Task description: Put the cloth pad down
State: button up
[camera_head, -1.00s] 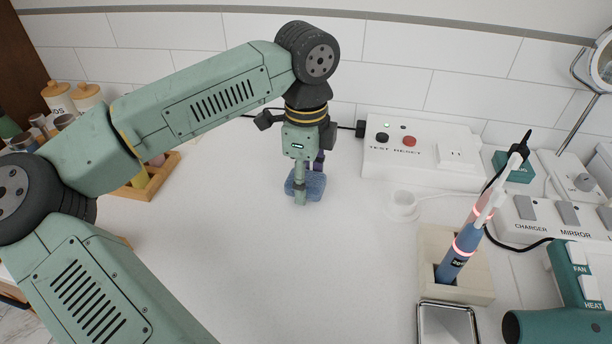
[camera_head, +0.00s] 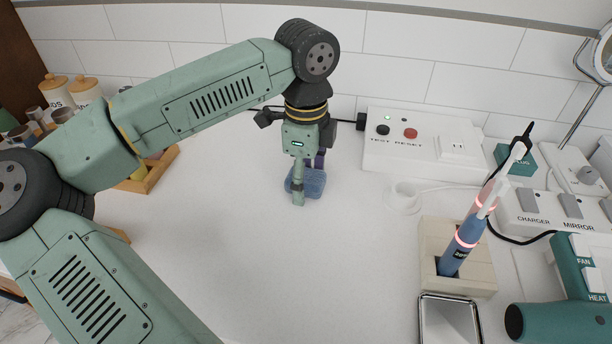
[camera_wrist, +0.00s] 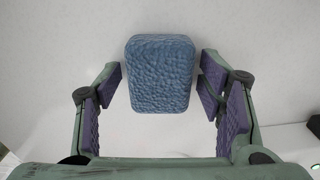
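The cloth pad (camera_head: 314,184) is a blue, textured, rounded block on the white countertop near the back wall. In the wrist view the pad (camera_wrist: 160,75) lies between the purple-lined fingers of my gripper (camera_wrist: 161,82), with a clear gap on both sides. In the head view my gripper (camera_head: 308,178) points down around the pad, and one finger hides part of it. My gripper is open and not holding the pad. The pad appears to rest on the counter, though its underside is hidden.
A white test/reset box (camera_head: 412,155) stands behind and right of the pad. A wooden holder (camera_head: 455,275) with a blue toothbrush and a metal tray (camera_head: 449,322) are at front right. A wooden tray (camera_head: 152,176) is at left. The counter's middle is clear.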

aim_at(308, 176)
jog(key=shift+r, duration=0.1)
jog(key=shift+r+p, duration=0.35)
jog(key=shift+p, duration=0.6)
jog(key=shift+r+b, duration=0.3)
jog(key=shift+b, duration=0.2)
notch_tip(308, 176, up, 10)
jog(key=b, duration=0.2)
jog(key=shift+d, duration=0.2)
jog(key=shift+f, duration=0.15)
